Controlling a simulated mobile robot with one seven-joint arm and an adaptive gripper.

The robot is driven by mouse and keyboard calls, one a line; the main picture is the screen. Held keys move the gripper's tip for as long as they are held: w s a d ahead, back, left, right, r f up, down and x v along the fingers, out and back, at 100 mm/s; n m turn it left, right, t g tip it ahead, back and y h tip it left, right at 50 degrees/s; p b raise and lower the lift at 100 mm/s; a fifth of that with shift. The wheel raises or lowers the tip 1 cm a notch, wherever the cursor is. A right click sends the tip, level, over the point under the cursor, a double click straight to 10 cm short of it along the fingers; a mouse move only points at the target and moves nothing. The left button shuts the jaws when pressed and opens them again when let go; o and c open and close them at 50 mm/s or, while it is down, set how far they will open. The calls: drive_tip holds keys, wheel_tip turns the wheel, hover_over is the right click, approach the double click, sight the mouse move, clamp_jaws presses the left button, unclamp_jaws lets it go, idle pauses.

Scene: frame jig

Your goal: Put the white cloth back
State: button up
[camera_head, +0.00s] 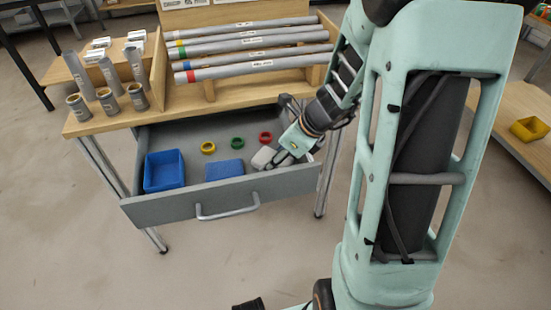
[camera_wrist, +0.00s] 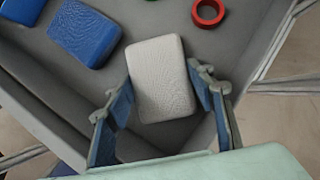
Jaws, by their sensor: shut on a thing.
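The white cloth (camera_wrist: 159,75) is a pale, rounded, folded block in the open grey drawer (camera_head: 225,205). In the head view the white cloth (camera_head: 263,157) lies near the drawer's right end, to the right of a blue cloth (camera_head: 224,169). My gripper (camera_head: 285,158) reaches down into the drawer from the right. In the wrist view the blue pads of my gripper (camera_wrist: 163,105) are on either side of the white cloth's near end, shut on it. I cannot tell whether the cloth is clear of the drawer floor.
A blue bin (camera_head: 164,171) stands in the drawer's left end. Yellow (camera_head: 208,147), green (camera_head: 238,143) and red (camera_head: 265,138) rings lie along the back. The drawer's front wall and handle (camera_head: 227,207) are close. Above, the wooden bench (camera_head: 120,112) holds several grey tubes (camera_head: 250,48).

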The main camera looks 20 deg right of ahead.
drive_tip(key=shift+f, duration=0.1)
drive_tip(key=o, duration=0.8)
drive_tip(key=shift+o, duration=0.2)
drive_tip(key=shift+r, duration=0.2)
drive_tip(key=p+v, duration=0.5)
drive_tip(key=v, duration=0.7)
